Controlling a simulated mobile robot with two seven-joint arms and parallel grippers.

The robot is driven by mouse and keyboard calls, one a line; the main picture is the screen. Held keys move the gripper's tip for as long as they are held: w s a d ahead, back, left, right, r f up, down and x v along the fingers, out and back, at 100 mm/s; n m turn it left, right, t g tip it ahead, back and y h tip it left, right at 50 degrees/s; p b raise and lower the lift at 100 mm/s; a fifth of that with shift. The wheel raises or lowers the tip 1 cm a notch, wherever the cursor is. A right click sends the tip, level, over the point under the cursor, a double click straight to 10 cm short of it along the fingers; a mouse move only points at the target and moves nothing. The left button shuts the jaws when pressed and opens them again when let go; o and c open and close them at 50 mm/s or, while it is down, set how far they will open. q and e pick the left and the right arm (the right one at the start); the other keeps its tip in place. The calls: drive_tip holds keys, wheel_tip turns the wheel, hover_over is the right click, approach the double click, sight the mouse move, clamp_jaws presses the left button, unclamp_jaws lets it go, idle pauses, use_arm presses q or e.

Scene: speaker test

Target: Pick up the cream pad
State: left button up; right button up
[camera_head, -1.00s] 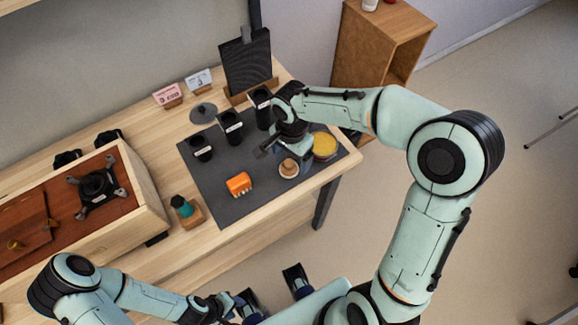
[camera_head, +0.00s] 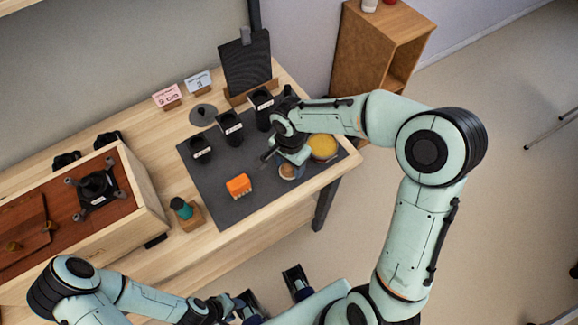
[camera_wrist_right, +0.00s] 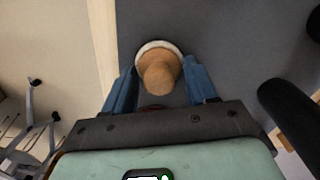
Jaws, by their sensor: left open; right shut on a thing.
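The cream pad (camera_wrist_right: 148,48) is a round, pale disc with a wooden knob (camera_wrist_right: 159,76) on top. In the head view the pad (camera_head: 289,172) is near the front right of the dark mat, partly covered by my right gripper (camera_head: 284,162). In the right wrist view the knob stands between the two blue fingers of my right gripper (camera_wrist_right: 160,84), which is shut on it. I cannot tell whether the pad is still touching the mat. My left gripper (camera_head: 226,306) is open and low at the bottom of the head view, away from the table.
A yellow round item (camera_head: 323,147) is close beside my right gripper. An orange block (camera_head: 238,185) lies on the dark mat (camera_head: 218,203). Several black cups (camera_head: 231,127) stand along the mat's back. A teal-topped bottle (camera_head: 182,207) stands left of the mat.

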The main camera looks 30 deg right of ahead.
drive_tip(key=shift+r, duration=0.15)
wheel_tip(320, 180, up, 20)
drive_tip(key=p, duration=0.2)
drive_tip(key=shift+p, duration=0.35)
drive_tip(key=shift+o, duration=1)
drive_tip(key=shift+c, duration=0.4)
